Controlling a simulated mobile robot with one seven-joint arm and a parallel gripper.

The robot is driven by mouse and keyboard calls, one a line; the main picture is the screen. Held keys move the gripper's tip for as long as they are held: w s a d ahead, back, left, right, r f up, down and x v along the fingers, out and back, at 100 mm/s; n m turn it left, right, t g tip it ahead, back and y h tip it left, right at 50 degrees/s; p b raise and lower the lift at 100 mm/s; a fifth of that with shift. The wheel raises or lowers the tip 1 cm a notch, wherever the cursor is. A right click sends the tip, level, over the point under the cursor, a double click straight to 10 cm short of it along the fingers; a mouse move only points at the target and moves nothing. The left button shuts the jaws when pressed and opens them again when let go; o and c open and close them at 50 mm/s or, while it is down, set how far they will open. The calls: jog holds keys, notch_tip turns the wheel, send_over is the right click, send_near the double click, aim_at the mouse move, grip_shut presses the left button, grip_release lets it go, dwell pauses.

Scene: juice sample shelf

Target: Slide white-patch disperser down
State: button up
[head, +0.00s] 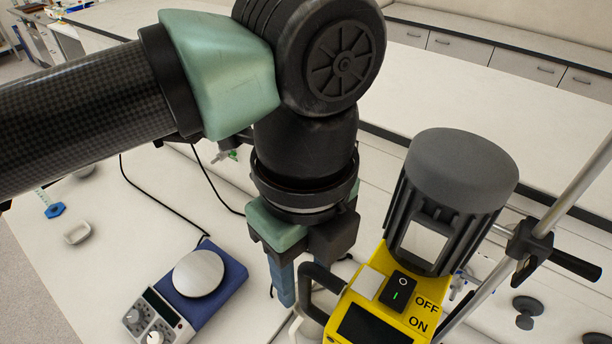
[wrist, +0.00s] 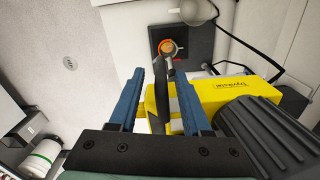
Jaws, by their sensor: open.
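The disperser is a yellow unit (head: 400,300) with a dark grey ribbed motor top (head: 460,170), a pale patch (head: 368,283) and an ON/OFF switch. A pale rectangular panel (head: 421,243) shows on the motor housing. A black handle (head: 312,302) sticks out on its left side. In the wrist view, its yellow body (wrist: 225,92) lies right of my gripper (wrist: 158,76). My gripper (head: 294,290) is open, its blue fingers pointing down beside the handle. In the wrist view, the dark handle shows between the fingers. I cannot tell whether they touch it. The disperser's lower end is hidden.
A metal stand rod (head: 572,190) with a black clamp (head: 535,248) stands to the right of the disperser. A blue stirrer with a round silver plate (head: 198,272) sits on the white bench at left. Black cables cross the bench. A small pale dish (head: 77,233) lies far left.

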aim_at(305, 295)
notch_tip(305, 295, down, 6)
jog(key=shift+r+b, duration=0.25)
jog(key=shift+b, duration=0.6)
grip_shut()
dwell(0.8)
